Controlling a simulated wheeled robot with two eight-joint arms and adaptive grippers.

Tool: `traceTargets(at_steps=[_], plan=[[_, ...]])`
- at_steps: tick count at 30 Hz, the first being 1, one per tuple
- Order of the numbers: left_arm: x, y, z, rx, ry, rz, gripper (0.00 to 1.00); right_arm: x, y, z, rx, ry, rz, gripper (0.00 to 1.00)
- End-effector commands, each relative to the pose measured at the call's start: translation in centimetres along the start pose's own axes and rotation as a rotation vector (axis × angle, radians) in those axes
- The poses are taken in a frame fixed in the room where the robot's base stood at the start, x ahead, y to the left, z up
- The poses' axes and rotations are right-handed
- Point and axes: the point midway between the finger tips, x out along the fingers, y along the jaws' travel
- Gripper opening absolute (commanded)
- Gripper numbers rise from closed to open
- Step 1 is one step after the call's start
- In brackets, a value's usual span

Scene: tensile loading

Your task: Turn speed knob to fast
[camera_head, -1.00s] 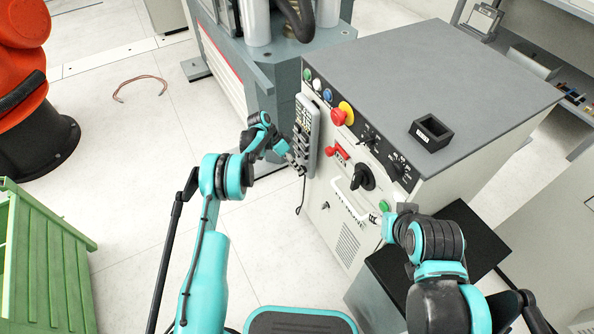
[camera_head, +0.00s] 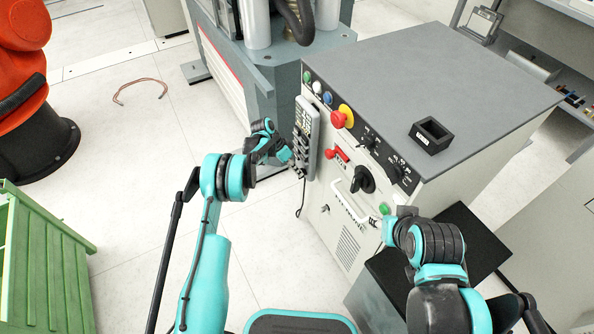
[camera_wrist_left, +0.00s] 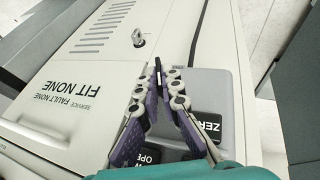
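No knob's speed label is readable. The cabinet front carries a large black rotary knob (camera_head: 364,180) and smaller black knobs (camera_head: 369,143) with white markings. A grey handset (camera_head: 306,137) with keys hangs at the cabinet's left edge. My left gripper (camera_head: 298,170) is at the handset's lower end. In the left wrist view, its fingers (camera_wrist_left: 158,72) converge with tips together over the handset's edge (camera_wrist_left: 222,85), near keys reading "ZER" and "OPE".
A red emergency button (camera_head: 341,117) and a white handle (camera_head: 348,199) protrude from the cabinet front. A small black box (camera_head: 431,135) sits on the cabinet's top. A green crate (camera_head: 45,265) and an orange robot (camera_head: 25,75) stand left. Floor between is mostly clear.

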Motion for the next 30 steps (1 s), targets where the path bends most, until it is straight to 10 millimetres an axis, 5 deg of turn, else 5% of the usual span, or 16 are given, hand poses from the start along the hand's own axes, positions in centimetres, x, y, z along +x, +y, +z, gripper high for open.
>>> traceTargets(at_steps=[30], plan=[[0.8,1.8,0.3,0.341,0.001,-0.813,0.0,0.2,0.0,0.2,0.0,0.0,0.0,0.4]])
